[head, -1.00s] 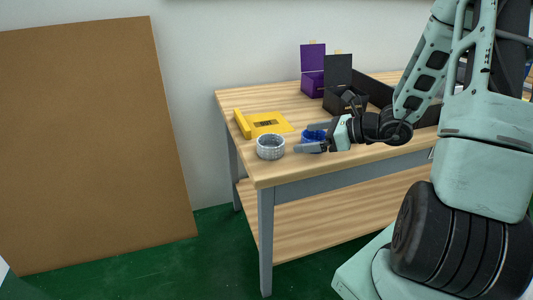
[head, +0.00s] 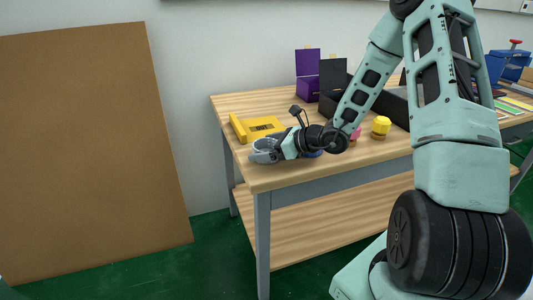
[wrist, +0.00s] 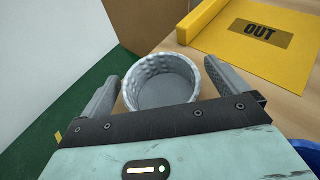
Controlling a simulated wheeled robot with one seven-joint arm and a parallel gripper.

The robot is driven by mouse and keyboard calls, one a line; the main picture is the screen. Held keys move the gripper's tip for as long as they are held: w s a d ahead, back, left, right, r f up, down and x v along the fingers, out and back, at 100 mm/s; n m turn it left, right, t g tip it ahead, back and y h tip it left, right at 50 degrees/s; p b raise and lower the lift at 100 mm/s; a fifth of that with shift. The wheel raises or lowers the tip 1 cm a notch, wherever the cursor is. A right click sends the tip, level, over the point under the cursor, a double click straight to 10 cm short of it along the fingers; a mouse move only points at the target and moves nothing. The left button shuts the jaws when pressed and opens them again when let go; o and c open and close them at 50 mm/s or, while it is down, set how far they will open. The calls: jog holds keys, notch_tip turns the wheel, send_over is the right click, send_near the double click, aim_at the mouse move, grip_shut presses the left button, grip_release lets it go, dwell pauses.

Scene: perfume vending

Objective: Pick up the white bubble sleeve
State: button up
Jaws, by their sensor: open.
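The white bubble sleeve (wrist: 162,85) is a round, open, pale grey-white ring with a bumpy wall, standing on the wooden table (wrist: 285,118). In the wrist view it sits between the two fingers of my gripper (wrist: 168,92), one finger on its left and one on its right. In the head view my gripper (head: 265,151) covers most of the sleeve near the table's left front corner.
A yellow tray marked OUT (wrist: 262,40) lies just behind and right of the sleeve. A blue ring (wrist: 309,153) is at the right, partly hidden. The table's left edge is close. Purple (head: 308,78) and black (head: 333,80) boxes stand farther back.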

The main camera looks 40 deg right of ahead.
jog(key=c, duration=1)
jog(key=shift+r, duration=0.1)
jog(key=shift+c, duration=0.2)
